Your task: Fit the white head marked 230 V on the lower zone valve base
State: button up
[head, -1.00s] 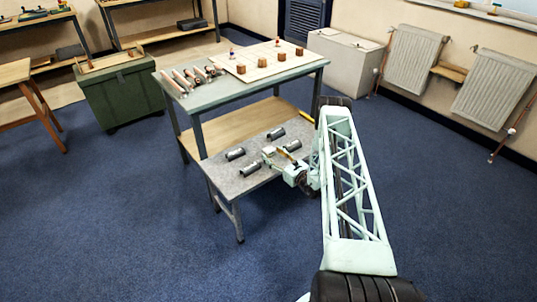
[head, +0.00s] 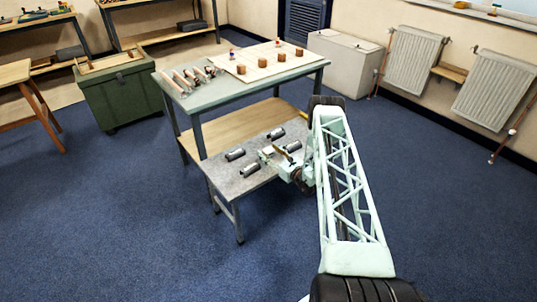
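My gripper (head: 266,156) is low over the grey lower bench (head: 226,182), among several dark cylinders with pale ends. One cylinder (head: 235,154) lies to its left and another (head: 250,170) is just below it in the picture. A third cylinder (head: 276,133) lies behind it, and a further one (head: 293,146) is partly beside the wrist. The fingers are too small to tell open from shut or whether they hold anything. I cannot make out a 230 V marking, the white head or the lower zone valve base at this size.
A higher table (head: 200,98) stands behind the bench. It carries a pale board (head: 259,63) with several brown blocks, and several copper-coloured parts (head: 182,82) at its left. A green chest (head: 118,92) stands left. Blue floor in front is clear.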

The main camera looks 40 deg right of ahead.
aim_at(268, 149)
jog(key=c, duration=1.1)
jog(key=shift+r, duration=0.1)
jog(key=shift+r+p, duration=0.3)
jog(key=shift+r, duration=0.45)
notch_tip(268, 149, up, 2)
jog(key=shift+p, duration=0.35)
jog(key=s+a+r+p, duration=0.1)
jog(key=s+a+p, duration=0.2)
jog(key=s, duration=1.2)
jog(key=shift+s+r, duration=0.15)
jog(key=shift+s, duration=0.2)
